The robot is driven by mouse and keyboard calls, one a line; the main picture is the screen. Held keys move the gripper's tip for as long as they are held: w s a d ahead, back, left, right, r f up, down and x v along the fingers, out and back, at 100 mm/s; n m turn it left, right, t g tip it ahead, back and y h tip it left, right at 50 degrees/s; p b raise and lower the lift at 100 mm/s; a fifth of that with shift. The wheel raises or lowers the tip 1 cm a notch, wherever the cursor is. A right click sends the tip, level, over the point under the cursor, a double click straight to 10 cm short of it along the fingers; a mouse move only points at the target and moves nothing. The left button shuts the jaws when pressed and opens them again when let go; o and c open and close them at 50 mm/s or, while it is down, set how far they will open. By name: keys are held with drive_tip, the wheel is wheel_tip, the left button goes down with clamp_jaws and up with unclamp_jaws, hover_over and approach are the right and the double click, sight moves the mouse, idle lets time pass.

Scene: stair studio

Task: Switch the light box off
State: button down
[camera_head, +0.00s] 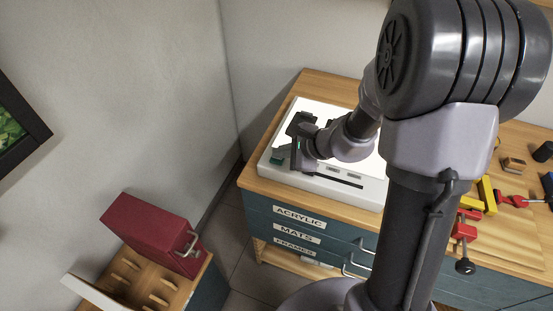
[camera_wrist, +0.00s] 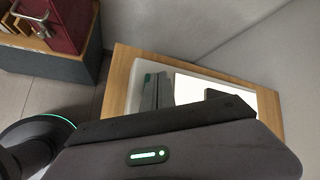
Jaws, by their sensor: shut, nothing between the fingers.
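The light box (camera_head: 270,173) is a flat white box on top of the wooden-topped cabinet. Its upper panel (camera_head: 325,111) glows bright white, and it also shows in the wrist view (camera_wrist: 188,88). Small grey controls (camera_head: 338,171) and a dark slot (camera_head: 338,181) lie along its front edge. My gripper (camera_head: 291,158) is over the left front part of the box, with its fingers shut and empty. Teal shows by the fingertips in both views. In the wrist view, my gripper (camera_wrist: 156,92) is partly hidden by my wrist housing. I cannot tell whether the fingers touch the box.
The cabinet (camera_head: 262,213) has drawers labelled ACRYLIC, MATS and FRAMES. Walls rise behind.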

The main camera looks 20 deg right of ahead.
sight(280, 160)
drive_tip(key=shift+f, duration=0.2)
idle(0.5)
drive_tip(key=shift+r, duration=0.7)
wheel_tip(280, 160, up, 6)
drive_tip(key=p, duration=0.4)
drive_tip(key=shift+p, duration=0.35)
